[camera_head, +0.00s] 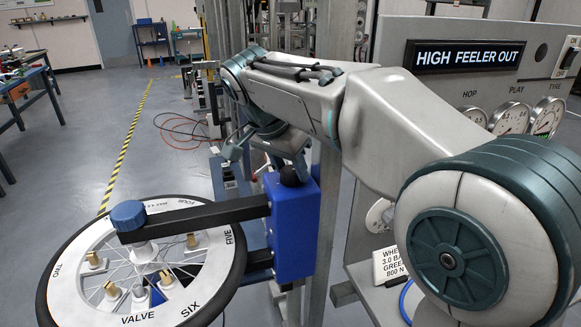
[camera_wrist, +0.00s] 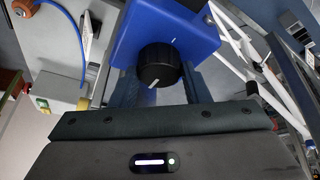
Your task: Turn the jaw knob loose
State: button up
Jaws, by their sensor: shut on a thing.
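The jaw knob (camera_wrist: 159,66) is a round black knob with a white pointer line on a blue block (camera_wrist: 137,35). A short white mark is on the block just above the knob. The knob's pointer is toward its lower edge, away from that mark. My gripper (camera_wrist: 160,82) has one dark finger on each side of the knob and is shut on it. In the head view the blue block (camera_head: 294,230) stands beside the wheel, and my arm reaches over behind it.
A spoked wheel (camera_head: 66,262) with a black tyre lies flat at lower left. A dark arm with a blue cap (camera_head: 128,214) runs from the block over it. A panel at right has a sign (camera_head: 467,56) reading "HIGH FEELER OUT" and several gauges. Grey posts stand close to my arm.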

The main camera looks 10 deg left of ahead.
dwell(0.4)
jog(key=o, duration=1)
jog(key=p+v, duration=0.2)
jog(key=v, duration=1.2)
